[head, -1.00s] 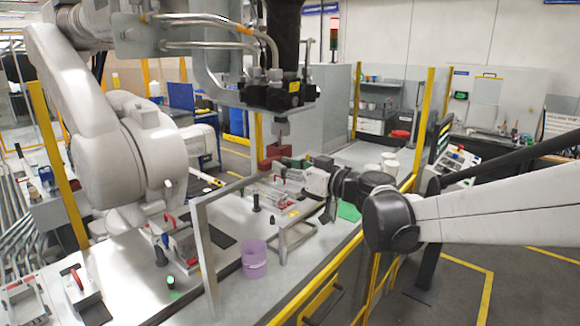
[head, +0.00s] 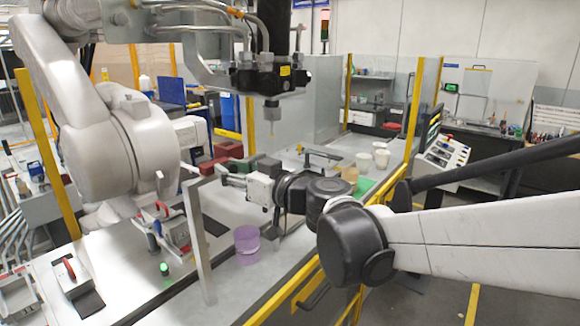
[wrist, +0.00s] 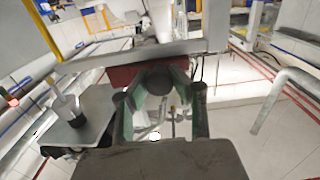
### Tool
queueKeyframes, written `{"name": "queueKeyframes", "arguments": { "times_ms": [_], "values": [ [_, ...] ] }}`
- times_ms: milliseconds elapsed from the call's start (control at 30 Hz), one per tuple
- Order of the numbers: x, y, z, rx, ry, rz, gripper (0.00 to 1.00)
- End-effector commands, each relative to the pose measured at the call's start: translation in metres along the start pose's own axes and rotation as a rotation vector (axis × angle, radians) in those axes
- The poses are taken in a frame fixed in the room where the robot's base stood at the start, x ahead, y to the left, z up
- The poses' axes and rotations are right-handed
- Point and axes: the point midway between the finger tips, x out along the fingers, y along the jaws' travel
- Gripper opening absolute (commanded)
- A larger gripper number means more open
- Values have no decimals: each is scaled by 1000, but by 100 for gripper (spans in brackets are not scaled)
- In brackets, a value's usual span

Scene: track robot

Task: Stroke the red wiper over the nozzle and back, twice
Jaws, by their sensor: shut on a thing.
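The red wiper (head: 211,166) is at the tip of my gripper (head: 223,170), to the left of the hanging tool head and beyond the upright metal post. In the wrist view, the red wiper (wrist: 122,75) lies crosswise between the green fingers of my gripper (wrist: 157,85), which is shut on it. A pale metal bar crosses in front and hides part of it.
The metal post (head: 196,235) stands close to my gripper. A purple cup (head: 247,243) stands on the bench below. White cups (head: 364,161) and a green mat (head: 364,187) lie at the right rear. A large white robot arm (head: 120,140) fills the left.

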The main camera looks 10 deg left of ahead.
Motion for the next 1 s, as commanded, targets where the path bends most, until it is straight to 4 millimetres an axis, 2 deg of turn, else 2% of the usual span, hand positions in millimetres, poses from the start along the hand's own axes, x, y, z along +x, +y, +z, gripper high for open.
{"name": "queueKeyframes", "arguments": {
  "times_ms": [333, 367, 500, 533, 833, 1000],
  "values": [
    [-1, -3, 0, 1, 0, -4, 0],
    [-1, -3, 0, 1, 0, -4, 23],
    [-1, -3, 0, 1, 0, -3, 41],
    [-1, -2, 0, 1, 0, -3, 43],
    [-3, -1, 0, 1, 0, -1, 43],
    [-22, 0, 0, 1, 0, 2, 43]
  ]
}}
